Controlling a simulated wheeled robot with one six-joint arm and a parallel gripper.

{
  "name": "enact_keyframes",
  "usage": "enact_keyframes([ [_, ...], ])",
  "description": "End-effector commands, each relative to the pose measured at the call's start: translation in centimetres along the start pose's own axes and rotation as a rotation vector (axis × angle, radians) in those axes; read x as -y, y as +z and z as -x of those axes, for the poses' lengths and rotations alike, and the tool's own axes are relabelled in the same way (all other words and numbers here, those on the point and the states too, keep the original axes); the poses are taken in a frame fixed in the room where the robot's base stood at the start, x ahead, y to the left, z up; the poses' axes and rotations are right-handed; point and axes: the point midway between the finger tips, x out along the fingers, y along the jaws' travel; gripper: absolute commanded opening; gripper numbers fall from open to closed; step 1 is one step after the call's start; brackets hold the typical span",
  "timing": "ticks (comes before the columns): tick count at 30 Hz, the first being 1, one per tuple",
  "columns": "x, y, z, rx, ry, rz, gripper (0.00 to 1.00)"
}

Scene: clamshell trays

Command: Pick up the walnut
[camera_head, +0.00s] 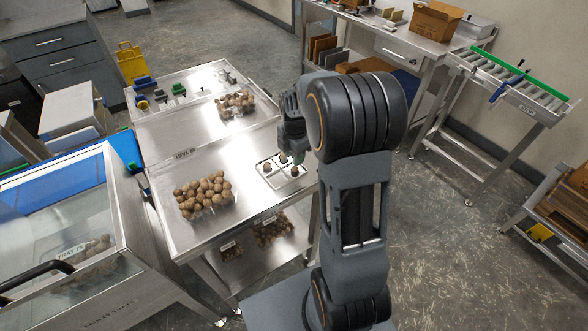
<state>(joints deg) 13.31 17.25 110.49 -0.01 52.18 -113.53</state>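Several brown walnuts (203,193) lie in a heap in what looks like a clear tray on the near part of the steel table. To the right, a small shallow tray (262,161) holds a few round brown pieces that look like walnuts, one at its left (267,168) and one at its front right (294,171). My gripper (297,156) points down over the far right side of this small tray, close to the pieces there. My arm partly covers it. The fingers are too small and dark to show whether they are open or hold anything.
Another clear tray of brown pieces (236,103) sits farther back on the steel table (165,150). Blue and black small items (145,84) stand at its far left. A glass-lidded case (70,215) adjoins the left side. A roller conveyor (515,85) stands at right.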

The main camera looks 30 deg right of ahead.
Motion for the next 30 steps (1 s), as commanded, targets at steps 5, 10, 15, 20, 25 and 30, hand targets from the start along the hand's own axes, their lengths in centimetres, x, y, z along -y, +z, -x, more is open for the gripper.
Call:
enact_keyframes([
  [5,0.2,0.0,-2.4,-0.002,-0.005,0.0,0.34],
  [10,0.2,0.0,-4.3,-0.002,-0.004,0.0,0.34],
  [15,0.1,0.0,-4.9,-0.001,-0.001,-0.001,0.34],
  [20,0.1,0.0,-4.9,-0.001,-0.001,-0.001,0.34],
  [25,0.1,0.0,-4.9,-0.001,-0.001,0.0,0.19],
  [30,0.1,0.0,-4.9,0.0,-0.001,0.0,0.05],
])
